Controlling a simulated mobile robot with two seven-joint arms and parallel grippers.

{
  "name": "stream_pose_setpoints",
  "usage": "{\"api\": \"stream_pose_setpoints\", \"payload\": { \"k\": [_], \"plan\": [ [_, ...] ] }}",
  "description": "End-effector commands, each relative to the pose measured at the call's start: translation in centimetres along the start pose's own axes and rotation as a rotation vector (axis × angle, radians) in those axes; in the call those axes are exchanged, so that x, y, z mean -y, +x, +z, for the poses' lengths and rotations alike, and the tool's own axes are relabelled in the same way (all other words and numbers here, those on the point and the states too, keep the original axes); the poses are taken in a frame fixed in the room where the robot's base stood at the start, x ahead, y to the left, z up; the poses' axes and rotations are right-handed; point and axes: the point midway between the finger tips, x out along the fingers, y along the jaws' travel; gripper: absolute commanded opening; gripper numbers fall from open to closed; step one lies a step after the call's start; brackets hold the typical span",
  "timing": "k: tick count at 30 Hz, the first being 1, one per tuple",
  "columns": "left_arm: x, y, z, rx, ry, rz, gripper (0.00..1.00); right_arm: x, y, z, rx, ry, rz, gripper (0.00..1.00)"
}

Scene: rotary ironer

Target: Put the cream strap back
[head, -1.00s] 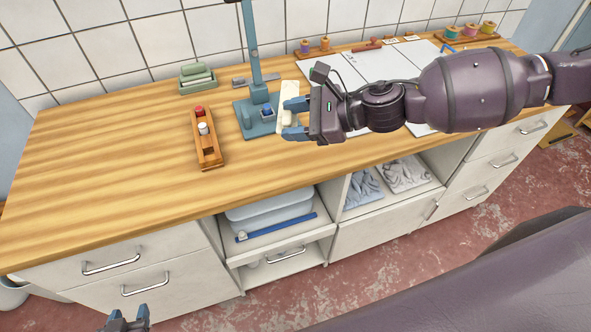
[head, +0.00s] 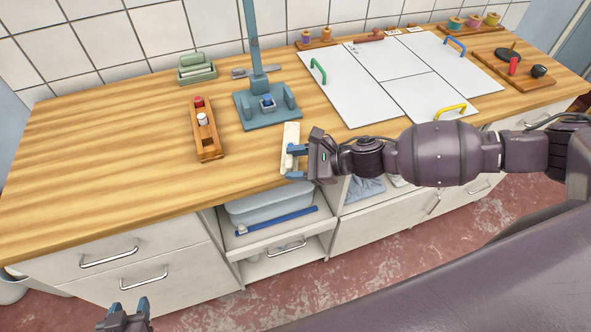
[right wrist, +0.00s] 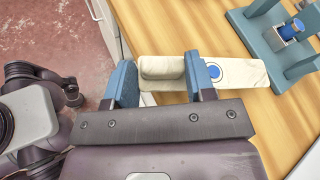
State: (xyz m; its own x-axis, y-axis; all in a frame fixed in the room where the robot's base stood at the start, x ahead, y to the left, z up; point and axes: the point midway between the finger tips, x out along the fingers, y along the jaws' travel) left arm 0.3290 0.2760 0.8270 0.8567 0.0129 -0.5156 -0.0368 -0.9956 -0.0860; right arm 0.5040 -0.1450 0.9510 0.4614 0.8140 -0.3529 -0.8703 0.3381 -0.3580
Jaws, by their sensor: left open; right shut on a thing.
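The cream strap (head: 290,137) is in my right gripper (head: 297,162), at the front edge of the wooden counter, just in front of the teal stand (head: 268,112). In the right wrist view the right gripper (right wrist: 160,80) is shut on a raised padded part of the strap. The strap's flat end (right wrist: 245,75), with a round blue spot, sticks out to the right past the fingers. I cannot tell whether the strap touches the counter. My left gripper (head: 128,310) is open and empty, low at the left in front of the drawers.
The teal stand has an upright post and a blue button. A wooden holder (head: 208,146) with red and white pieces is left of it, a green rack (head: 197,70) behind. White panels (head: 375,62) with coloured handles lie to the right. The counter's left part is clear.

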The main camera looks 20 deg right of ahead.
Motion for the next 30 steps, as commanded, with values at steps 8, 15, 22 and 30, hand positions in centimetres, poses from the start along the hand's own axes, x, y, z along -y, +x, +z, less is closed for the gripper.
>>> {"api": "stream_pose_setpoints", "payload": {
  "k": [8,15,22,30],
  "plan": [
    [0.0,0.1,0.5,0.005,-0.001,0.000,0.48,-1.0,1.0,-2.4,0.001,0.002,0.000,0.20],
    [0.0,-0.1,0.8,0.010,-0.001,-0.001,0.48,-1.0,1.0,-2.4,0.001,0.001,0.000,0.20],
    [0.0,0.0,1.1,0.013,-0.001,-0.001,0.48,-1.1,1.1,-2.6,0.000,0.000,0.000,0.64],
    [-0.1,0.1,0.9,0.011,-0.001,-0.001,0.48,-1.1,1.1,-2.6,0.000,0.001,0.000,0.76]
  ]
}}
